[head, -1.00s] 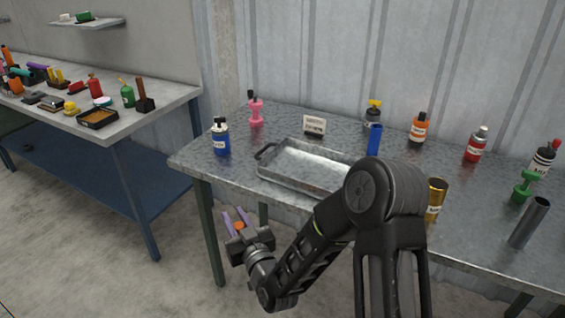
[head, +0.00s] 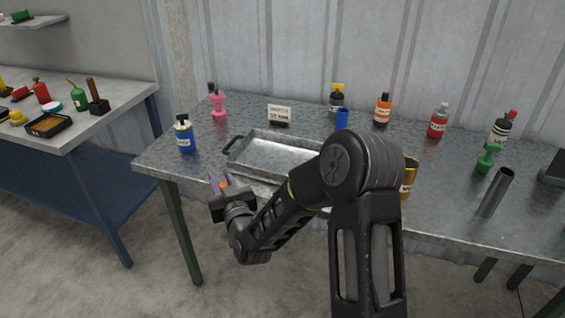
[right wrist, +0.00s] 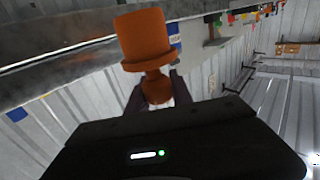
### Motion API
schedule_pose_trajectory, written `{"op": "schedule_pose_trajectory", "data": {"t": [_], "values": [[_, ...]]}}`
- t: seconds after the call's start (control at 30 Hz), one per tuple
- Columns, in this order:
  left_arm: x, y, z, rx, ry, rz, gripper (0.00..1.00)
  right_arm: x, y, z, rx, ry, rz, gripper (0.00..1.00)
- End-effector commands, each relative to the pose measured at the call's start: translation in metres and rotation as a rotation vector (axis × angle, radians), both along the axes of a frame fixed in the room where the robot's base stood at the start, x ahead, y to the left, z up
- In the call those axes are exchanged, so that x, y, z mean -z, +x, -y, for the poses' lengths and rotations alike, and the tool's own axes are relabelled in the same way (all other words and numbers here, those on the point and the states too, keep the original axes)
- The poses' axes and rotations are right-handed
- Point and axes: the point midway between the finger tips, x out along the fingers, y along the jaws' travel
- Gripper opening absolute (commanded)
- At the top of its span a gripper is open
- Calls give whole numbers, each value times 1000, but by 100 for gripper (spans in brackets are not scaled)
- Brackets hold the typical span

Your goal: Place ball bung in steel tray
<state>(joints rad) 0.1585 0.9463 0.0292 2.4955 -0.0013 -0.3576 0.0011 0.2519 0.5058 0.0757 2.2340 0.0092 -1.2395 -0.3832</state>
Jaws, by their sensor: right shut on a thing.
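The ball bung is an orange, stepped, hat-shaped piece with a narrower neck; it fills the upper middle of the right wrist view (right wrist: 146,42). My right gripper (head: 221,181) is shut on its neck. In the head view only a small orange bit of the bung (head: 224,185) shows between the purple fingers. The gripper is in front of the table's front edge, near and left of the steel tray's front side. The steel tray (head: 262,150) is a shallow, empty-looking rectangular tray on the table, with a dark handle at its left; my arm hides its right part. My left gripper is out of view.
The metal table (head: 440,215) also holds a blue bottle (head: 186,138) left of the tray, a pink piece (head: 219,106), a small sign (head: 279,115) behind it, a gold cup (head: 408,178) to its right, several bottles and a dark tube (head: 496,192). Another bench stands at left.

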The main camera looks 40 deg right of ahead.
Motion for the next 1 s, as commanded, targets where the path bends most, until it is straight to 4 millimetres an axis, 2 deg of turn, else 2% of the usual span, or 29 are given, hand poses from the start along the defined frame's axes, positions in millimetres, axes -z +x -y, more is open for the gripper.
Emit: {"op": "schedule_pose_trajectory", "data": {"t": [0.03, 0.2, 0.3, 0.4, 0.57, 0.87, 1.0], "values": [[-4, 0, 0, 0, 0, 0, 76, -18, 5, 29, 59, -2, 8, 0], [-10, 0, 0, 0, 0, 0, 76, -64, 9, 118, 240, 0, 8, 0], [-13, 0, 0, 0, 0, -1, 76, -88, 5, 160, 323, 1, 6, 0], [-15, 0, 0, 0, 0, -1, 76, -106, -1, 188, 379, 1, 3, 0], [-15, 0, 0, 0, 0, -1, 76, -117, -5, 207, 415, 2, 0, 0], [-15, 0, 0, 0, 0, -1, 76, -117, -5, 208, 416, 2, -1, 0], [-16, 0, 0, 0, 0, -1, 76, -105, -5, 207, 414, 2, -5, 0]]}}
